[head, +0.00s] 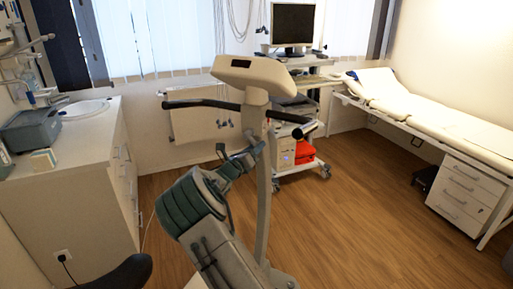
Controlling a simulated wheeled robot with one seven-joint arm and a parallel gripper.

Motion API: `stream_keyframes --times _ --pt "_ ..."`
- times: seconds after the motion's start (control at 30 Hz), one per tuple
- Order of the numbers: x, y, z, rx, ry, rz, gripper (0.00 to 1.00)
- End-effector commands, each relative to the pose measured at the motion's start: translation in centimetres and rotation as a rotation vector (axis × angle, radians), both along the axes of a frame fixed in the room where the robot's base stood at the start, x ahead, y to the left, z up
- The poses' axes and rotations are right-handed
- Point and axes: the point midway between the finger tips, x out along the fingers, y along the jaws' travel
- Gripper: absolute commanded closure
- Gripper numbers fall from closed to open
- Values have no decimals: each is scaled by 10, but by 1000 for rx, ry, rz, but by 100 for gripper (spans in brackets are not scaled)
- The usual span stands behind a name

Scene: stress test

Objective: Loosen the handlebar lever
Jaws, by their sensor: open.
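A white and grey exercise bike stands in the middle of the head view, with a pale console (253,75) on top. Its dark handlebar (205,103) reaches out to the left below the console, and a dark grip (306,129) sticks out on the right. A pale upright post (264,190) carries them. No lever shows clearly.
A dark saddle (122,274) is at bottom left. A white counter (75,150) stands left, a monitor cart (300,155) behind, and an examination bed (440,115) right. Wooden floor (365,215) is clear at right.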

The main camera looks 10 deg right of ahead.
Motion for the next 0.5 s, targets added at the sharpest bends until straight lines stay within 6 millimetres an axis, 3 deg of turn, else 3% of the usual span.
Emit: stream_keyframes --times 0.3,0.5 --pt "-52 53 -11 2 0 4 54" --pt "-74 74 -14 2 -1 3 54"
